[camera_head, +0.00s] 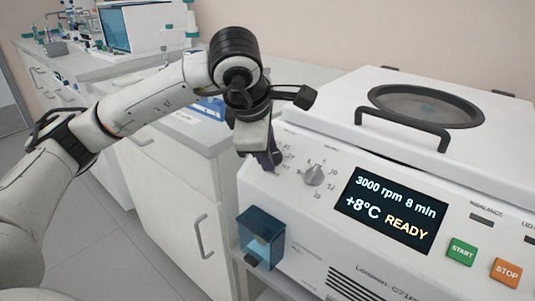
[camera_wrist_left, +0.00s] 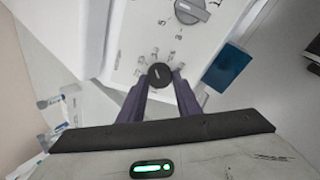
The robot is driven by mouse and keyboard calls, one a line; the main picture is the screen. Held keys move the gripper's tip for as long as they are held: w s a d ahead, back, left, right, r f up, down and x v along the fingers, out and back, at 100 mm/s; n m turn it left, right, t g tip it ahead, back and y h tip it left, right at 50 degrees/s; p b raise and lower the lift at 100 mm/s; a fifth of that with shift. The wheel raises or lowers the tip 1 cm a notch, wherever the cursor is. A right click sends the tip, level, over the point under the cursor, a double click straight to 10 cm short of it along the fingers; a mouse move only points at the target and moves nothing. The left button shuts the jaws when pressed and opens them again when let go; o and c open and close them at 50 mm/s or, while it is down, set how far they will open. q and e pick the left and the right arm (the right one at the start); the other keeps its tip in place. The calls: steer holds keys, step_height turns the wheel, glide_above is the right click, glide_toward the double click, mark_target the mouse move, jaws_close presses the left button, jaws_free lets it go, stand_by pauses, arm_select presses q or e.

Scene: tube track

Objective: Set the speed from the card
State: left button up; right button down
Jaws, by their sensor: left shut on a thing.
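The white centrifuge (camera_head: 365,115) fills the right of the head view. Its display (camera_head: 392,208) reads 3000 rpm, 8 min, +8°C, READY. My left gripper (camera_head: 270,159) is shut on the left, dark knob at the panel's left end. In the left wrist view this dark knob (camera_wrist_left: 160,76) sits between the purple fingertips, with a pale pointer line and a printed scale around it. A grey knob (camera_head: 314,174) is to its right, free; it also shows in the left wrist view (camera_wrist_left: 192,10). No readable card shows. My right gripper is out of view.
A blue see-through box (camera_head: 262,236) is on the front below the knobs. Green START (camera_head: 462,251) and orange STOP (camera_head: 506,272) buttons are at lower right. A lid with a dark handle (camera_head: 402,128) is on top. A bench with lab gear stands behind left.

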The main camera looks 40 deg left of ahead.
arm_select(q)
steer(key=shift+m, duration=0.9)
steer(key=shift+r+b, duration=0.1)
steer(key=shift+b, duration=0.2)
steer(key=o, duration=1.1)
steer(key=shift+c, duration=0.2)
